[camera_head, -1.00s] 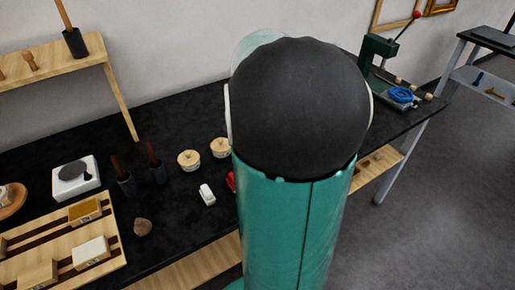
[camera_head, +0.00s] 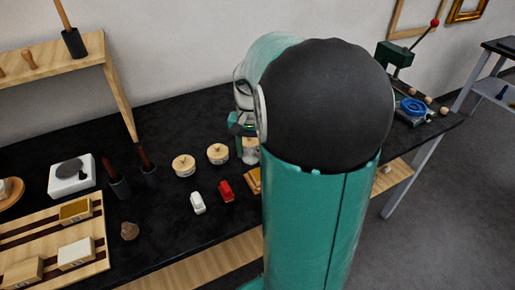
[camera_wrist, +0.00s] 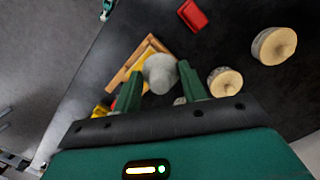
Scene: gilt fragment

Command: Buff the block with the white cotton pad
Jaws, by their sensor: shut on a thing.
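My gripper (camera_wrist: 161,84) is shut on a rounded white-grey pad (camera_wrist: 160,68), held between its two green fingertips. In the head view my gripper (camera_head: 243,124) shows left of my arm, with the pale pad (camera_head: 249,150) below it, partly hidden. Under the pad in the wrist view is a wooden tray or holder (camera_wrist: 123,73) with a yellow-gold block (camera_wrist: 147,52) in it, partly covered by the pad. I cannot tell whether pad and block touch. The holder's edge (camera_head: 254,180) shows beside my arm in the head view; the rest is hidden.
On the black table, a red object (camera_head: 226,191) and a white one (camera_head: 197,202) lie near two wooden-lidded jars (camera_head: 183,165). A slatted wooden rack (camera_head: 102,222) with blocks, a stone (camera_head: 129,231) and a white scale (camera_head: 72,180) are at left. A green press (camera_head: 394,60) stands at right.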

